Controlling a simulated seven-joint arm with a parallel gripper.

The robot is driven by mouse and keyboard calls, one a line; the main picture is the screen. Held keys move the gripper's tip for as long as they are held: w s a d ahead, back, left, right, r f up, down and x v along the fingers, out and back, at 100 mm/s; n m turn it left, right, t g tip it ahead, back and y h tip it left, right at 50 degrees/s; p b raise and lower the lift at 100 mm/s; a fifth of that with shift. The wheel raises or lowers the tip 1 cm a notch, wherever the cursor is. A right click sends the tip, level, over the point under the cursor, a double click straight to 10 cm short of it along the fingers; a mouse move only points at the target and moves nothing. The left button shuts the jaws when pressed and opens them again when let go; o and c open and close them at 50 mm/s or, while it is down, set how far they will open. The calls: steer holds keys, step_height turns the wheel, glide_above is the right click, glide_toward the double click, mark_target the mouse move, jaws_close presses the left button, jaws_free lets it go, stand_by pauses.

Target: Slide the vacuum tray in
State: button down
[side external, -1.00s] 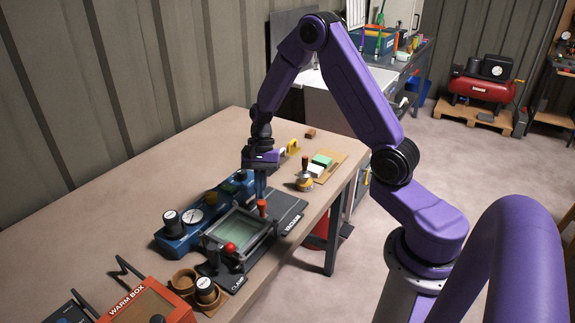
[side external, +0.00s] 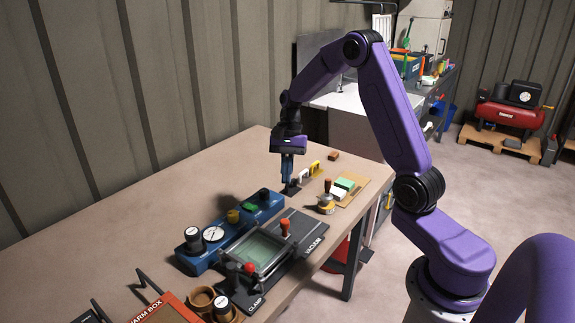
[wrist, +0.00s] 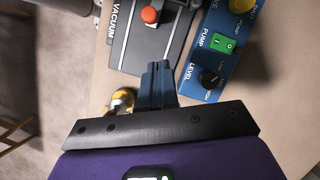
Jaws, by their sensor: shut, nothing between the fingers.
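The vacuum tray (side external: 259,249), a dark metal frame around a pale green panel, lies on a dark base plate lettered CLAMP and VACUUM (side external: 312,236). A red-knobbed lever (side external: 249,268) stands at its near end. An orange-red knobbed handle (side external: 285,227) stands at its far end, on the VACUUM side; the wrist view shows this knob (wrist: 149,15) too. My gripper (side external: 287,180) points down, shut and empty, past the VACUUM end of the plate. In the wrist view its fingertips (wrist: 157,66) are together, with the plate beyond them. The tray's panel is out of the wrist view.
The blue pump unit (side external: 229,232) with gauge and knobs runs along the tray's left side. A yellow handle (side external: 315,168), a brass-based stamp (side external: 326,202) and a board with green and white blocks (side external: 345,186) lie beyond, at right. The table's right edge is near them.

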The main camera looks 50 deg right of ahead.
steer(key=f, duration=0.2)
steer(key=s+f, duration=0.1)
steer(key=f, duration=0.3)
steer(key=shift+s+a+f, duration=0.15)
steer(key=shift+s+f, duration=0.1)
steer(key=shift+f, duration=0.15)
steer(key=a, duration=0.1)
steer(key=s, duration=0.1)
steer(key=a, duration=0.1)
steer(key=shift+s+a+f, duration=0.15)
steer(key=shift+a+f, duration=0.15)
steer(key=shift+a, duration=0.05)
steer(key=shift+s+a, duration=0.25)
steer(key=shift+a, duration=0.25)
